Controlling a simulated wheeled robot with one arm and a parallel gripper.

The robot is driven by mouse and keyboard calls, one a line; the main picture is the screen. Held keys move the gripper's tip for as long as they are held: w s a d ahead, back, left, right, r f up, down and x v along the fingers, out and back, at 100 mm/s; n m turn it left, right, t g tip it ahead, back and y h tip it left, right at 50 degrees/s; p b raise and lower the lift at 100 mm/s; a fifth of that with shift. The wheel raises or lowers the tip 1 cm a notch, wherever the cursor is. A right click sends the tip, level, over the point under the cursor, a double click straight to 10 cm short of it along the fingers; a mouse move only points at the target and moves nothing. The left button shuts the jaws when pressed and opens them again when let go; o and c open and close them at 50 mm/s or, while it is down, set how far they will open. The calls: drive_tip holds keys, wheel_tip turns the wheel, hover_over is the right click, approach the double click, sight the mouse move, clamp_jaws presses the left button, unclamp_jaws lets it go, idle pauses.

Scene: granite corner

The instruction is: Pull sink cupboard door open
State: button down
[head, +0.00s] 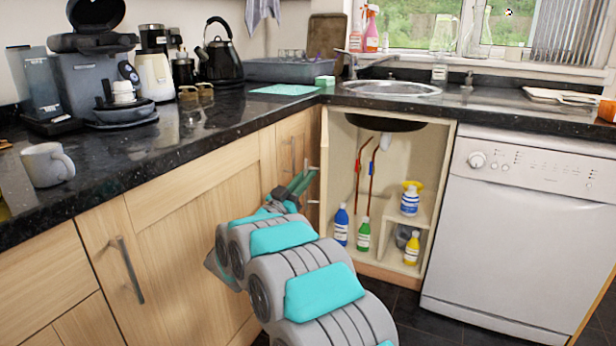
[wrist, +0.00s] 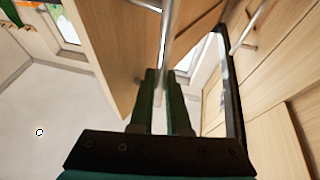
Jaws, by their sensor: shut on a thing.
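The sink cupboard (head: 345,185) stands open under the sink, its interior in plain view in the head view. Its door (head: 322,150) is swung out on the left side of the opening and shows nearly edge-on. In the wrist view the door (wrist: 115,45) is a wooden panel left of the fingers. My gripper (head: 308,178) is shut on the door's metal handle (wrist: 168,45), which runs between the two fingers (wrist: 164,80). In the head view my arm and fingers hide most of the handle.
Bottles, including a blue one (head: 341,224) and a green one (head: 364,235), stand inside the cupboard. A white dishwasher (head: 520,235) is to the right. Wooden cupboards (head: 190,230) with a protruding handle (head: 128,270) line the left, close to my arm. Dark floor (head: 410,310) shows in front.

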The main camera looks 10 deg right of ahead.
drive_tip(key=shift+r, duration=0.2)
drive_tip(key=c, duration=0.9)
unclamp_jaws()
drive_tip(key=shift+d+f, duration=0.1)
drive_tip(key=shift+f, duration=0.05)
drive_tip(key=shift+b+v, duration=0.5)
drive_tip(key=shift+v, duration=3.4)
